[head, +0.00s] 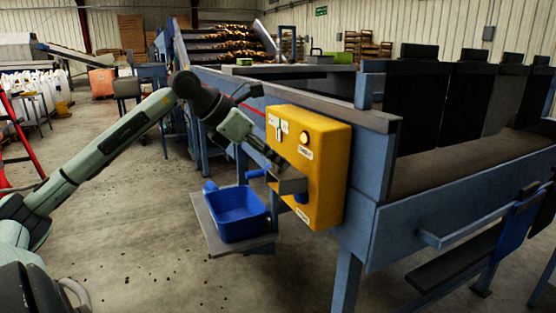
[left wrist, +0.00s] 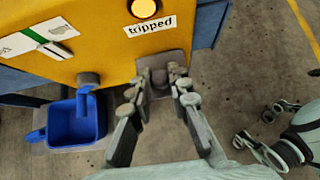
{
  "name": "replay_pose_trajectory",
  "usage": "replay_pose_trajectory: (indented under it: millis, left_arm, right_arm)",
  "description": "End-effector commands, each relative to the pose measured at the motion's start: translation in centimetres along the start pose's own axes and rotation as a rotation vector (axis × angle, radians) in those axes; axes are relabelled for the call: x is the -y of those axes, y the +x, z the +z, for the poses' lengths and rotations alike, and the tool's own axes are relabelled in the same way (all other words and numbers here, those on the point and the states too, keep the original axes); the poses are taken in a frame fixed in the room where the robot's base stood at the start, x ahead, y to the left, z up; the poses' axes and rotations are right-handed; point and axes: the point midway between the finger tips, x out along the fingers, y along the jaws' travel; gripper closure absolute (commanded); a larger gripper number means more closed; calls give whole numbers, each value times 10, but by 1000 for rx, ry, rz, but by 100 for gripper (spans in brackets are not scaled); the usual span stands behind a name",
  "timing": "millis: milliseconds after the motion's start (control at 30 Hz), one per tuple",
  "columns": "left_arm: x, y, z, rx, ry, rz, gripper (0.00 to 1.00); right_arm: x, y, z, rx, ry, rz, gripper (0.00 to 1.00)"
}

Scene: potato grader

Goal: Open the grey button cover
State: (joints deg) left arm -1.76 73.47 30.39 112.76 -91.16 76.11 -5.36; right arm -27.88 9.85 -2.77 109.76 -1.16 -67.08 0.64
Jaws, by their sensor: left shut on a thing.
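The grey button cover (head: 292,186) is on the front of the yellow control box (head: 328,165). In the head view it stands out from the box face, with a blue part (head: 301,198) just below it. My left gripper (head: 281,168) is at the cover, shut on it. In the left wrist view the fingertips (left wrist: 158,84) are at the grey cover (left wrist: 178,62), below the "tripped" label; the fingers hide part of it. My right gripper (left wrist: 262,132) shows at the right of the left wrist view, fingers apart and empty, away from the box.
A lit orange lamp (head: 304,137) is on the box above the cover. A blue lever (head: 256,173) sticks out to its left. A blue bin (head: 238,213) stands on a shelf below. The blue grader frame (head: 372,190) is behind the box. Open concrete floor lies in front.

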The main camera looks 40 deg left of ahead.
Motion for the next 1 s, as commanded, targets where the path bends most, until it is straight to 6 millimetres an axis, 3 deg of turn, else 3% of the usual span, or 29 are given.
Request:
replay_pose_trajectory:
  millis: [200, 233, 400, 767, 1000]
  left_arm:
    - [0, 0, 0, 2, 0, 1, 100]
    - [0, 0, 0, 2, 0, 1, 80]
    - [0, 0, 0, 2, 0, 1, 62]
    - [0, -6, 1, 3, 0, 0, 62]
    - [0, -48, 1, 7, 0, 2, 62]
  right_arm:
    - [0, 0, 0, 1, 0, 0, 100]
    - [0, 0, 0, 1, 0, 0, 100]
    - [0, 0, 0, 1, 0, 0, 100]
    - [-1, 0, -1, -2, -1, 2, 100]
    - [-1, 0, 0, -2, 0, 1, 100]
